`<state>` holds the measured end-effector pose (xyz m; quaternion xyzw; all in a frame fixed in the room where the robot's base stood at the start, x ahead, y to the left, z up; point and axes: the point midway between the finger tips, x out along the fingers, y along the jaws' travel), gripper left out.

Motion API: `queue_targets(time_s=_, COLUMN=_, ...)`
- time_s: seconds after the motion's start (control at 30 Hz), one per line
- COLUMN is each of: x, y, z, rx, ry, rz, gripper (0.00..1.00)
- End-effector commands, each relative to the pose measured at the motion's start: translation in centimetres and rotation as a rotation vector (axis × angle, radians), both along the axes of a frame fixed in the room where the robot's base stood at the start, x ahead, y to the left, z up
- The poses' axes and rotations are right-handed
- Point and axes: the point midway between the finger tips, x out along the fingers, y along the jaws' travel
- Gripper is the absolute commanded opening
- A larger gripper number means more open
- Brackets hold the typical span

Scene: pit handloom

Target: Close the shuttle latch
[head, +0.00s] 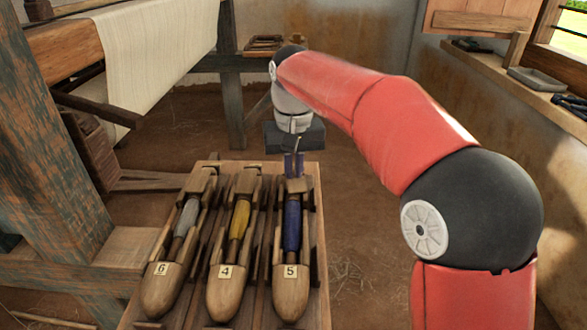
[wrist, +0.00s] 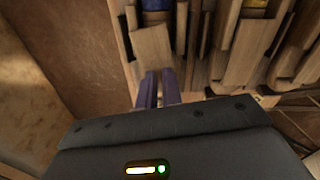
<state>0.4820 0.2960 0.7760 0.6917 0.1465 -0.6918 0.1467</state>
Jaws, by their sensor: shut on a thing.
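Three wooden shuttles lie side by side in a wooden rack (head: 319,262) in the head view. Shuttle 5 (head: 290,285), at the right, holds a blue bobbin (head: 292,228). A wooden block, its latch (head: 293,186), sits at its far end; it also shows in the wrist view (wrist: 153,52). My gripper (head: 294,168) reaches down at this far end, its two purple fingers close together. In the wrist view the fingertips (wrist: 159,74) meet the end of the latch block. The small part between the fingers is mostly hidden. I cannot tell the latch's exact angle.
Shuttle 4 (head: 226,285) with a yellow bobbin and shuttle 6 (head: 163,285) with a grey bobbin lie close to the left. The loom post (head: 45,150) and white cloth (head: 155,50) stand further left. A wall shelf (head: 510,85) is at the right. The floor beyond the rack is clear.

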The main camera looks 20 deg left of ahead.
Motion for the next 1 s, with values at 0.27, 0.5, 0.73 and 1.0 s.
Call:
queue_targets(time_s=0.27, x=-0.03, y=0.05, z=0.03, rx=0.001, ry=0.000, rz=-0.138, gripper=0.00)
queue_targets(time_s=0.5, x=-0.03, y=0.05, z=0.03, rx=0.001, ry=0.000, rz=-0.189, gripper=0.00)
queue_targets(time_s=0.73, x=-0.03, y=0.04, z=0.03, rx=0.001, ry=0.000, rz=-0.197, gripper=0.00)
queue_targets(time_s=1.0, x=-0.02, y=0.05, z=0.03, rx=0.001, ry=-0.001, rz=-0.196, gripper=0.15)
